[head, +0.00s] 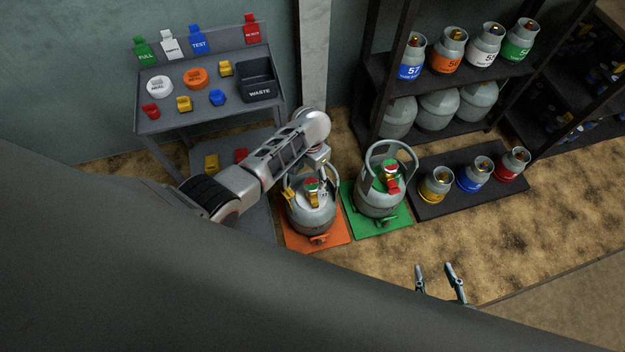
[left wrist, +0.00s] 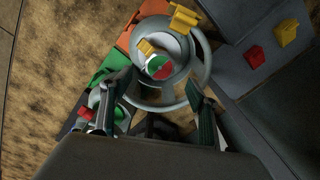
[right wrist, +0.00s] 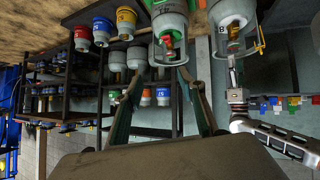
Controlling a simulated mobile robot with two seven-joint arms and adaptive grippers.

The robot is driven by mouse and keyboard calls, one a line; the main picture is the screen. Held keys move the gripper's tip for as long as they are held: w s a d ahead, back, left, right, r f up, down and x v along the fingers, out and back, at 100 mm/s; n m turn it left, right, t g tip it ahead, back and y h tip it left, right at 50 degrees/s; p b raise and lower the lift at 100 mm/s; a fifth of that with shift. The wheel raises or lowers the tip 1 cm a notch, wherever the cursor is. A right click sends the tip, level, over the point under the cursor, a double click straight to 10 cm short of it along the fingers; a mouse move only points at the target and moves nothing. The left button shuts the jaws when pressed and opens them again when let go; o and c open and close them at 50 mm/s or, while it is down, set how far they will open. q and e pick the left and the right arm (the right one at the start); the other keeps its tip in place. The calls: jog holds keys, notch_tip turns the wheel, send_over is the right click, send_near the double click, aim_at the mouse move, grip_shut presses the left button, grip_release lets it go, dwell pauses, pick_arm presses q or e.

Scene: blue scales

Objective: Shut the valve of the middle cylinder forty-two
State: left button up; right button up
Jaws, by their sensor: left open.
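A grey gas cylinder (head: 311,212) with a round red-and-green valve top (head: 311,185) stands on an orange mat (head: 335,238). Its number cannot be read. My left gripper (head: 316,165) is above it. In the left wrist view the open fingers (left wrist: 146,98) straddle the view below this cylinder's red-and-green top (left wrist: 158,67), with nothing held. A second grey cylinder (head: 378,198) with a red-and-green top and red tag stands on a green mat (head: 380,222). My right gripper (head: 438,275) is open and empty, low at the front right.
A grey bench (head: 205,115) with coloured tags, seals and a waste bin (head: 258,80) stands at the back left. A dark rack (head: 440,75) holds several cylinders. A black platform (head: 455,205) carries 3 small cylinders. My dark body hides the lower left.

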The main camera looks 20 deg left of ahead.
aim_at(311, 184)
pick_arm(q)
jog(key=f, duration=0.1)
jog(key=f+b, duration=0.1)
jog(key=f, duration=0.1)
jog(key=f+b, duration=0.1)
jog(key=f, duration=0.1)
jog(key=shift+s+f, duration=0.15)
jog(key=shift+s, duration=0.15)
jog(key=shift+w+f+b, duration=0.1)
jog(key=shift+f+b, duration=0.25)
jog(key=shift+f, duration=0.1)
jog(key=shift+w, duration=0.15)
jog(key=c, duration=1.1)
pick_arm(e)
jog(key=shift+w+a+r, duration=0.2)
jog(key=shift+w+a, duration=0.35)
